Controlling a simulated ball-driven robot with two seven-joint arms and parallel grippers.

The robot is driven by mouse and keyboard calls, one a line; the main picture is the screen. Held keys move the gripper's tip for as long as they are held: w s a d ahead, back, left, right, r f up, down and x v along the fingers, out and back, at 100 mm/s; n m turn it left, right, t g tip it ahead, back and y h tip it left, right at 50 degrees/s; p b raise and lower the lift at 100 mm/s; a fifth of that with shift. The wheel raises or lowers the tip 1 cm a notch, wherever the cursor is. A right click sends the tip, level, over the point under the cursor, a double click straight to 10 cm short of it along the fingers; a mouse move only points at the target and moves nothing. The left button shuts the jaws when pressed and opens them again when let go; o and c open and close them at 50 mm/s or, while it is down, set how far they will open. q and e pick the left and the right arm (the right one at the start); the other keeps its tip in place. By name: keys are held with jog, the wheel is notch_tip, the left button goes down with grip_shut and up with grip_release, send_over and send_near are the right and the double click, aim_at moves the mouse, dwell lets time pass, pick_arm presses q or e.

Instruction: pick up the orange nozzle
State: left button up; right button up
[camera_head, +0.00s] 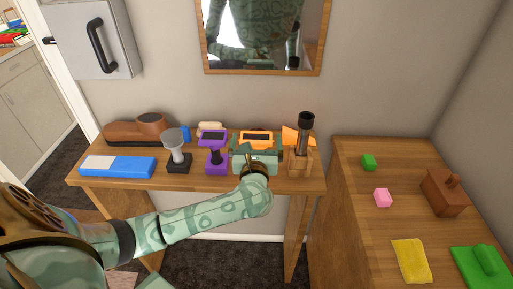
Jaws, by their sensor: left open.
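An orange nozzle (256,136) with a dark top patch stands on the wooden wall table (215,183), right of the purple piece. Its lower part is hidden behind my left gripper. My left gripper (256,147) is open, right in front of the nozzle, with its fingers at either side of it in the picture. I cannot tell whether they touch it. A second orange part (290,137) shows behind a dark upright tube further right. My right gripper is not in view.
Close by stand a purple piece (217,162), a grey-topped piece (175,143) on a black base and a dark tube (304,130) in a wooden holder. A blue-and-white block (128,167) lies left. A mirror (265,33) hangs above. A wooden counter (350,185) stands right.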

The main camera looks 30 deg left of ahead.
aim_at(256, 133)
pick_arm(q)
jog(key=x, duration=0.3)
jog(key=shift+w+a, duration=0.15)
jog(key=c, duration=0.9)
